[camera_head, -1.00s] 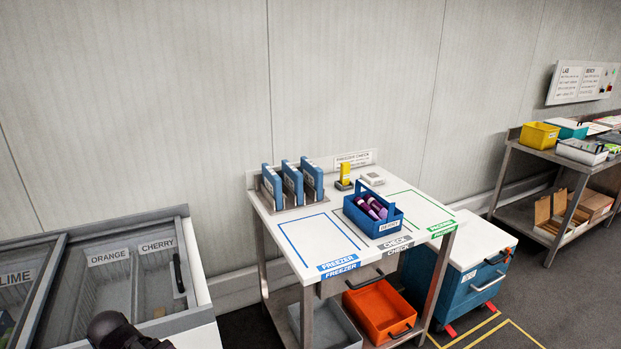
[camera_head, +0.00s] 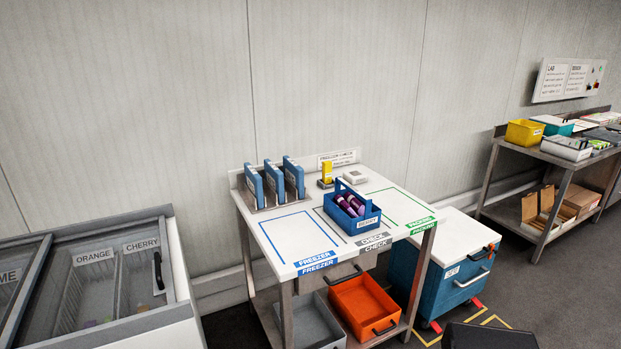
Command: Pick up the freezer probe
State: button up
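A small upright yellow device (camera_head: 326,171), which looks like the freezer probe, stands on a dark base at the back of the white check table (camera_head: 290,238). It is left of a small white box (camera_head: 355,177) and behind a blue handled basket (camera_head: 352,220) holding purple items. The device is small here, so its details cannot be made out. My gripper is not in view, and nothing is seen touching the device.
Blue upright folders (camera_head: 273,184) stand at the table's back left. An orange bin (camera_head: 362,304) sits on the lower shelf. A blue cooler (camera_head: 450,275) stands right, a glass-lidded freezer (camera_head: 178,308) left. A dark block shows at the bottom right.

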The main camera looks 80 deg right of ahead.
aim_at(327, 166)
jog(key=u, duration=0.1)
jog(key=k, duration=1.6)
jog(key=z, duration=2.65)
jog(key=i, duration=0.2)
jog(key=u, duration=0.6)
